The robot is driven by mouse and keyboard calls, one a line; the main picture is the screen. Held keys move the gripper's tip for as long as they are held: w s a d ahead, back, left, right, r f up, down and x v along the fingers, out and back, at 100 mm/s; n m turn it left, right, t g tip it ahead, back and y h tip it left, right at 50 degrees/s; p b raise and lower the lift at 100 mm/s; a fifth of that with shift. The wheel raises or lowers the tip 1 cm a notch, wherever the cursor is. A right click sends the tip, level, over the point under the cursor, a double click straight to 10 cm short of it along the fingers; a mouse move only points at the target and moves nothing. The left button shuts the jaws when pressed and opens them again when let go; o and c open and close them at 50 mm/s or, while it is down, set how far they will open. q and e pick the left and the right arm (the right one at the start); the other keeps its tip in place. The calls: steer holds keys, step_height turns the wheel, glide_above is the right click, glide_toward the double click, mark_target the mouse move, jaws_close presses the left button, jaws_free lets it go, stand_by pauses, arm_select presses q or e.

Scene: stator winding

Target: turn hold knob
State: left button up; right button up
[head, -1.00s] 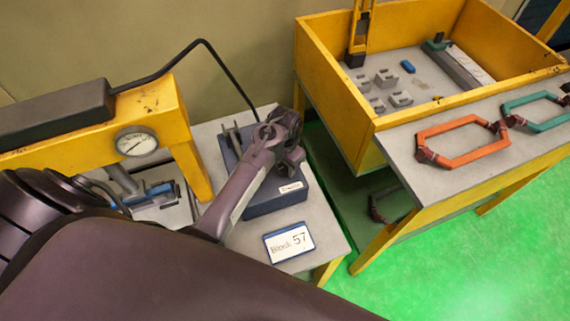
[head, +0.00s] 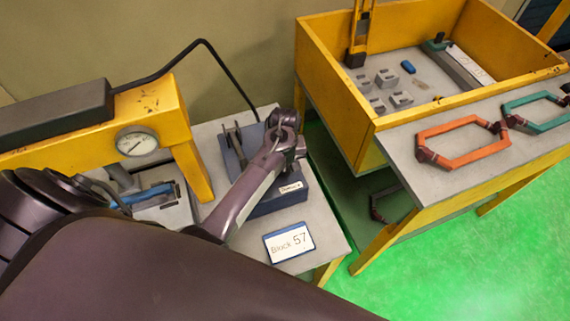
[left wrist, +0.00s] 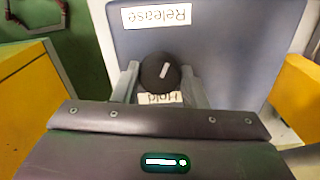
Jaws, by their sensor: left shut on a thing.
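The hold knob (left wrist: 159,73) is a round black knob with a white pointer mark, which leans slightly right of upright in the left wrist view. It sits on the face of a blue-grey box (left wrist: 230,50), beside a "Hold" label (left wrist: 160,98) partly covered below it. A "Release" label (left wrist: 156,16) reads upside down at the top. My left gripper (left wrist: 158,84) has its grey fingers on both sides of the knob and is shut on it. In the head view the box (head: 275,206) stands under my left wrist, which hides the knob and fingertips. My right gripper is not in view.
A yellow press frame with a gauge (head: 137,141) stands left of the box. To the right are a yellow-walled bin (head: 335,95) and a bench with an orange frame (head: 462,160) and a green frame (head: 535,125).

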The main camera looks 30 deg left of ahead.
arm_select(q)
steer(key=n, duration=0.4)
steer(key=shift+n, duration=0.4)
stand_by(0.4)
steer(key=o, duration=1)
steer(key=shift+c, duration=0.2)
step_height(320, 180, up, 7)
steer(key=shift+a+f+b, duration=0.1)
steer(key=shift+f+b, duration=0.05)
steer(key=shift+b, duration=0.55)
steer(key=shift+r, duration=0.55)
